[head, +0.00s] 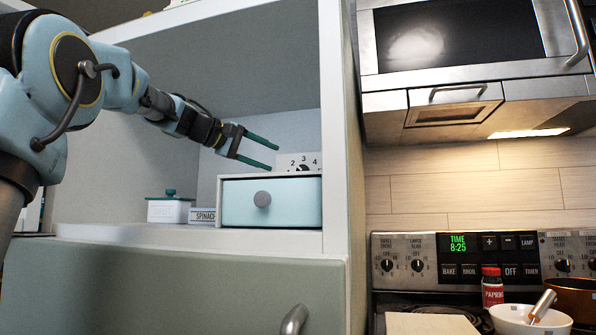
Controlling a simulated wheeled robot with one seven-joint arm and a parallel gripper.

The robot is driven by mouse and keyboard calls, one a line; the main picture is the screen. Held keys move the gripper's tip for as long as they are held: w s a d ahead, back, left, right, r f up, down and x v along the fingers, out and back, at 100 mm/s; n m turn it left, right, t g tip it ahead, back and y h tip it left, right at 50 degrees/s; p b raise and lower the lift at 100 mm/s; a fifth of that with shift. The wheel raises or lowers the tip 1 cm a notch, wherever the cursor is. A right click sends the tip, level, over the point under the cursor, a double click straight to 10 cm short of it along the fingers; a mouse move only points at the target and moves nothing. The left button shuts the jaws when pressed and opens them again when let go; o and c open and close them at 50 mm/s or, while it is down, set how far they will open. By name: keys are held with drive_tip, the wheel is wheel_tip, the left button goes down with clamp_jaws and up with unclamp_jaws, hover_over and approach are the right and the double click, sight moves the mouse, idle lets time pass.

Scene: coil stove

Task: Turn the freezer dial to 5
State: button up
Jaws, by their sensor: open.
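The dial (303,168) is a small dark knob on a pale panel (284,160) marked 2, 3 and 4, at the back of the cabinet shelf. Its lower part is hidden behind a light-blue drawer box. The knob's pointer setting is too small to read, and no 5 shows. My gripper (274,157) is open and empty, with its two green fingers pointing right. The fingertips are just left of the dial in the picture, above the drawer box. I cannot tell how far they are from it in depth.
The drawer box (295,203) has a grey round knob. A spinach box (202,216) and a white lidded container (168,209) stand left of it. The cabinet's right wall (337,130) closes that side. A stove (455,262) with a bowl (530,320) is at right, below a microwave (460,40).

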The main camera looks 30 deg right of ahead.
sight(300, 170)
drive_tip(key=p+x, duration=0.2)
drive_tip(key=x, duration=0.8)
drive_tip(key=shift+d+p, duration=0.1)
drive_tip(key=shift+p, duration=0.25)
clamp_jaws()
